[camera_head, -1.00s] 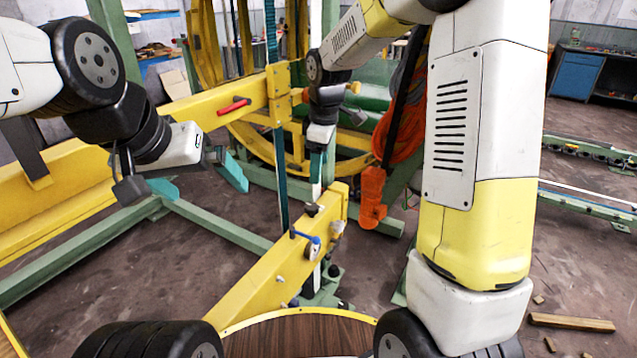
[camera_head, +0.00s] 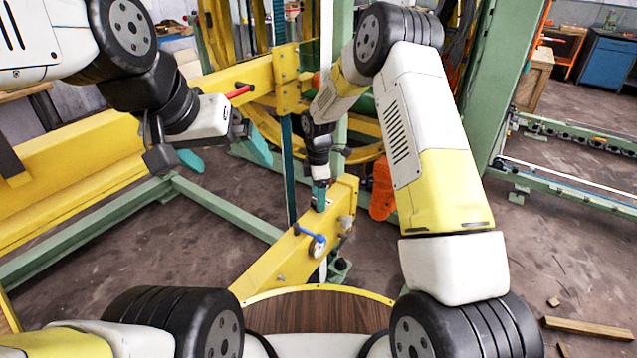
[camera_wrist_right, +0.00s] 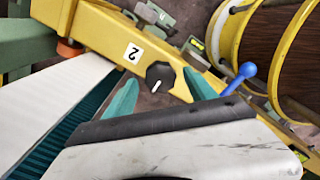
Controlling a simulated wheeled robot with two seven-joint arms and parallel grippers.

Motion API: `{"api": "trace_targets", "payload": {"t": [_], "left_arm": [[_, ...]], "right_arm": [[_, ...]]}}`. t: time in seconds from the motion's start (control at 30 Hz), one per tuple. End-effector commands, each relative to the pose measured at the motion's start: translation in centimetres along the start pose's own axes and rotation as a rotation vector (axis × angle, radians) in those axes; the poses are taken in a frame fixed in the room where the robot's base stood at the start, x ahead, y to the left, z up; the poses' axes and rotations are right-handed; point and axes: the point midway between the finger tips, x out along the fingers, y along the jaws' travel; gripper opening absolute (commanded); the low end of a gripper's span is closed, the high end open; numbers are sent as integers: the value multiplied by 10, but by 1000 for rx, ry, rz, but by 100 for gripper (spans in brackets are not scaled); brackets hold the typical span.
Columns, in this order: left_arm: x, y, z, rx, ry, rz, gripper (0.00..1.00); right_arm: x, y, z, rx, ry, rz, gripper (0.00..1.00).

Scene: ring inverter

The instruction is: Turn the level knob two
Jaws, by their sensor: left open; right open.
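The knob beside the label "2" is a black round knob with a white mark (camera_wrist_right: 160,76), on a yellow beam (camera_wrist_right: 110,35) in the right wrist view. My right gripper (camera_wrist_right: 161,80) is open, its two teal fingers on either side of the knob in that view; I cannot tell whether they touch it. In the head view, my right gripper (camera_head: 319,197) points down at the top of the beam's far end (camera_head: 285,255) and hides the knob. My left gripper (camera_head: 228,153) is open and empty, in the air at the left.
A blue-handled lever (camera_head: 310,236) sits on the same beam, nearer me; it also shows in the right wrist view (camera_wrist_right: 240,78). A green upright with a teal strip (camera_head: 284,150) stands close left of my right gripper. A round wooden top (camera_head: 320,312) lies in front of me.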

Motion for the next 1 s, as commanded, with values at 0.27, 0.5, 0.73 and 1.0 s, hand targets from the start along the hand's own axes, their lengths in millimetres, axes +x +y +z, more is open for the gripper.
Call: {"api": "trace_targets", "payload": {"t": [0.27, 0.5, 0.73, 1.0], "left_arm": [[0, 0, 0, 0, 0, 0, 100], [0, 0, 0, 0, 0, 0, 100], [0, 0, 0, 0, 0, 0, 100], [0, 0, 0, 0, 0, 0, 100]], "right_arm": [[12, 0, 0, 1, 0, 1, 65], [12, 0, 0, 1, 0, 1, 45], [11, 0, 0, 1, 0, 1, 3], [11, 0, 0, 34, 0, 1, 3]]}}
